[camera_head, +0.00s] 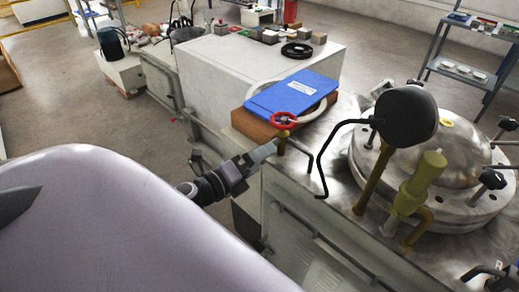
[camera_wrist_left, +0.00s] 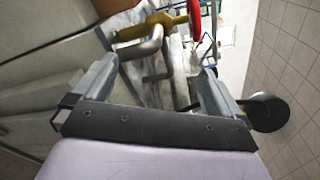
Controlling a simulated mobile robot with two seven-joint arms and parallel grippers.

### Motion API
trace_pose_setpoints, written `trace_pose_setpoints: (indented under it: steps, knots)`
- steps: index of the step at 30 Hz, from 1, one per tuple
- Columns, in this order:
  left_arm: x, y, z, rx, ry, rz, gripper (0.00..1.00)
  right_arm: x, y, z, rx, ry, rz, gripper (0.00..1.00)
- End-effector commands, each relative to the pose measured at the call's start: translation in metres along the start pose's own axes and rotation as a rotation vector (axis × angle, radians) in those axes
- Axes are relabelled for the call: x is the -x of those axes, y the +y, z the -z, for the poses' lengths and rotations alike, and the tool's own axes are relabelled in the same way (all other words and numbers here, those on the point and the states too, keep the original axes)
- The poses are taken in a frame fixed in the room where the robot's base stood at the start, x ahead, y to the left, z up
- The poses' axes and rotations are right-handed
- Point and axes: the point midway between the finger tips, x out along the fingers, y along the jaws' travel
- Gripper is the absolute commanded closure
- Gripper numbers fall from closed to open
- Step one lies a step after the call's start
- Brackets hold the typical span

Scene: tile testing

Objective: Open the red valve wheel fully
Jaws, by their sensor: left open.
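The red valve wheel (camera_head: 284,120) sits on a pipe at the edge of the metal machine top, beside the blue binder. In the left wrist view the wheel (camera_wrist_left: 194,22) shows at the top, partly cut off, on a brass valve body (camera_wrist_left: 160,26) with a grey bent pipe (camera_wrist_left: 146,50) below. My left gripper (camera_head: 264,152) is just left of and below the wheel in the head view. In the wrist view its fingers (camera_wrist_left: 160,70) are wide apart, with nothing clamped between them. The wheel is beyond the fingertips, nearer the right finger. My right gripper is not in view.
A blue binder (camera_head: 293,93) lies on a brown box (camera_head: 256,127) behind the wheel. A black bent handle (camera_head: 328,150), a dark round pad (camera_head: 408,113) and a yellow-green valve (camera_head: 420,182) stand to the right, near the round steel lid (camera_head: 475,190).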

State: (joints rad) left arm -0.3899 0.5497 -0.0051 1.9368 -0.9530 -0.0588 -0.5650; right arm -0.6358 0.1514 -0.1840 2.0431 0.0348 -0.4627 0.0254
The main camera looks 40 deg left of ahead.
Motion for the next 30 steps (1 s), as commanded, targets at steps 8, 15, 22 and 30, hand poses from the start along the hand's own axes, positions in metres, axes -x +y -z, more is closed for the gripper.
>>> trace_pose_setpoints:
  steps: [8, 15, 22, 30]
  knots:
    - [0.023, 0.012, 0.031, 0.488, -0.033, -0.122, 0.0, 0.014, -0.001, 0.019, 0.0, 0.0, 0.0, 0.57]
    - [0.045, 0.022, 0.064, 0.896, -0.078, -0.239, 0.0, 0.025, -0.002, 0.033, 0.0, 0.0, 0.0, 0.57]
    - [0.069, 0.025, 0.101, 1.283, -0.137, -0.362, 0.0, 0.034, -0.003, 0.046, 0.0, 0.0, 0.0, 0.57]
    - [0.094, 0.023, 0.141, 1.654, -0.211, -0.492, 0.0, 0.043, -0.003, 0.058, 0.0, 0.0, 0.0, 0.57]
